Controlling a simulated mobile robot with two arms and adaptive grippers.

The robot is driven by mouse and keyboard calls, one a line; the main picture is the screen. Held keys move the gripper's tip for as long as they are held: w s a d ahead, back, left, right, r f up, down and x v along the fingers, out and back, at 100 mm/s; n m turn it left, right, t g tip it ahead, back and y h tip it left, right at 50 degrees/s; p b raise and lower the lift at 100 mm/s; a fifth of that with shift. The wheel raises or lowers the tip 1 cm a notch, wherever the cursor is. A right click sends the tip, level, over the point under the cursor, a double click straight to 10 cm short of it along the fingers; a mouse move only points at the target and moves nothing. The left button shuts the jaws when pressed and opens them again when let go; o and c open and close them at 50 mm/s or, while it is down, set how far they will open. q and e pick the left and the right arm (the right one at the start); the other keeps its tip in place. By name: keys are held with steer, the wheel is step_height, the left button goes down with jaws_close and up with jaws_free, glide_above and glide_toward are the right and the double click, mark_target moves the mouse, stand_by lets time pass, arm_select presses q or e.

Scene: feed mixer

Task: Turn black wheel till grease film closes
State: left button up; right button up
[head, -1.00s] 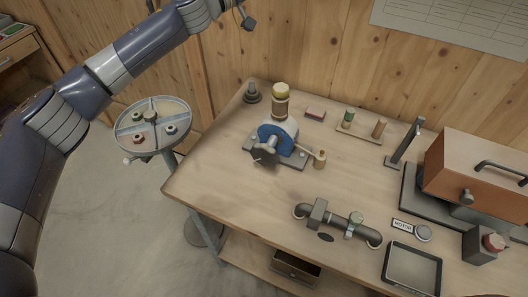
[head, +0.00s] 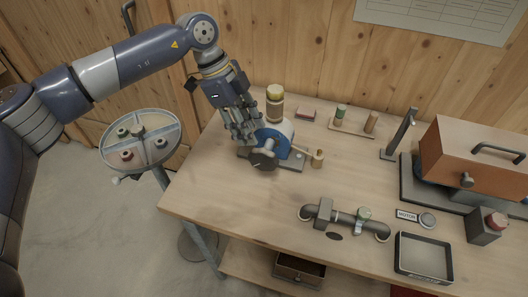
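The black wheel (head: 263,161) is on the front of a blue round housing (head: 279,139), which stands on a grey base plate on the bench. A short handle with a brass-coloured knob (head: 317,155) is at the right of the housing. A jar with a yellowish top (head: 275,97) stands behind it. My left gripper (head: 244,139) points down just left of the housing, above and behind the wheel. Whether it touches anything, and whether its fingers are apart, I cannot tell. I cannot make out a grease film. My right gripper is not in view.
The wooden bench (head: 205,190) has free room at its front left. A bent pipe with a valve (head: 343,219), a black tray (head: 424,256) and an orange box (head: 470,150) are to the right. A round divided tray (head: 140,138) on a stand is left of the bench.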

mark_target(260, 149)
arm_select(q)
steer(key=p+x, duration=0.2)
steer(key=x, duration=0.7)
steer(key=shift+s+d+f+p, duration=0.2)
steer(key=shift+p, duration=0.1)
jaws_close()
